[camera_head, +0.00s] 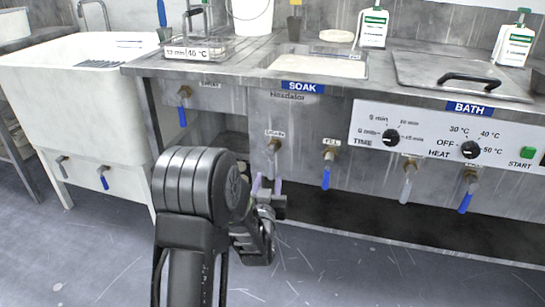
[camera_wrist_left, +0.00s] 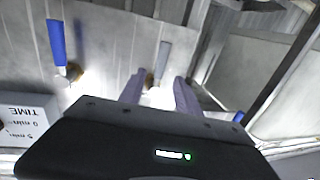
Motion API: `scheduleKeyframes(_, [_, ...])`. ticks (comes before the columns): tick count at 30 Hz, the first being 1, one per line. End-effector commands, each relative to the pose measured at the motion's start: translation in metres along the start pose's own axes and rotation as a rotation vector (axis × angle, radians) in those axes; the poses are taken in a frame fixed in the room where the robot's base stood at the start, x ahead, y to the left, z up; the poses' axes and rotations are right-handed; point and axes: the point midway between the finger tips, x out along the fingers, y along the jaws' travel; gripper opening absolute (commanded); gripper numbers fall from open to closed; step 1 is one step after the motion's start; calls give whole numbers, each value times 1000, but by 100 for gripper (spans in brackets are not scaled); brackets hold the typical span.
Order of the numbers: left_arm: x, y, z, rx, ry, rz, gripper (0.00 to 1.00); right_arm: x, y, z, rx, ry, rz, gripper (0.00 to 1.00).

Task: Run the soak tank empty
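The soak tank (camera_head: 318,66), with a blue SOAK label (camera_head: 302,88) on its front edge, holds whitish liquid. Below it are a grey-handled valve (camera_head: 273,146) and a blue-handled valve (camera_head: 327,170), whose small tag reads like FILL. The tag above the grey-handled one is too small to read surely. My left gripper (camera_head: 266,186) is low in front of the grey-handled valve. In the left wrist view the gripper (camera_wrist_left: 160,88) is open, its fingers apart, with the grey handle (camera_wrist_left: 163,58) showing between them. Contact cannot be told. The blue handle (camera_wrist_left: 57,42) stands left. My right gripper is not in view.
A bath section with a lidded tank (camera_head: 462,76), knobs and more valves (camera_head: 408,182) is at right. A white sink (camera_head: 75,90) stands at left. A wire basket (camera_head: 195,48) and bottles (camera_head: 373,27) stand on the bench. The floor in front is clear.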

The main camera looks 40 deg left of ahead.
Motion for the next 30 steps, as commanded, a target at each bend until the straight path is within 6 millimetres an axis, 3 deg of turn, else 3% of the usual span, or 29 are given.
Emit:
scheduleKeyframes(14, [6,0,1,0,0,0,40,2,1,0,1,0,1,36])
scheduleKeyframes(30, [75,0,1,1,1,0,40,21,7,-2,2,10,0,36])
